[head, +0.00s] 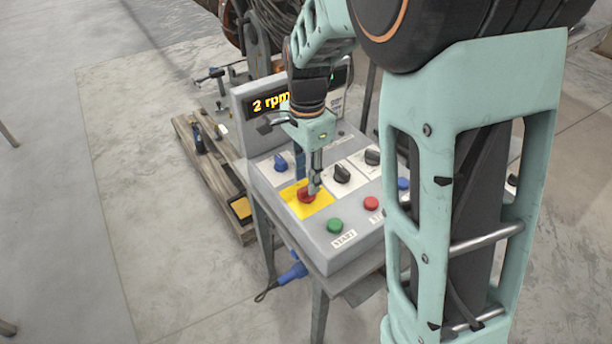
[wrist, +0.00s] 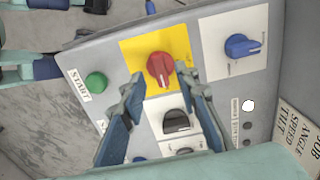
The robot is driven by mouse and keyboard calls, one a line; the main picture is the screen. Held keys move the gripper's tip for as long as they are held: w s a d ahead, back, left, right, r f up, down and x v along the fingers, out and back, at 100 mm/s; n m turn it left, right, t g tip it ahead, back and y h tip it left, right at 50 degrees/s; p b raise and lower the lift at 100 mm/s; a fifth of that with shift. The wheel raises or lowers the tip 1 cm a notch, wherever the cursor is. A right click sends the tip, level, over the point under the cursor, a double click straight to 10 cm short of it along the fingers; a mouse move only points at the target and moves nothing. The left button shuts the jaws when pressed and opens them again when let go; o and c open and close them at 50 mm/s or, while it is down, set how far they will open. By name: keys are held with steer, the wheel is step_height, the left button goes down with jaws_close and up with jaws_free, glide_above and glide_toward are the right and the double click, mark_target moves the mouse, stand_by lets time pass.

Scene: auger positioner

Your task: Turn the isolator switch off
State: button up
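The isolator switch appears to be the red rotary knob (head: 306,195) on a yellow plate (head: 322,209), on the sloping grey control panel. In the wrist view the red knob (wrist: 160,68) stands on its yellow plate (wrist: 138,45) with a pale mark on its face. My gripper (head: 312,188) points down at the knob. In the wrist view my gripper (wrist: 160,84) is open, one finger toward each side of the knob, with a visible gap between the fingertips. Whether either finger touches the knob I cannot tell. Any position labels on the yellow plate are unreadable.
A blue knob (head: 281,163), black knobs (head: 342,173), a green START button (head: 335,226) and a red button (head: 371,203) sit close by on the panel. A wooden pallet (head: 215,185) lies left of the stand.

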steer(key=shift+f, duration=1.2)
jaws_close()
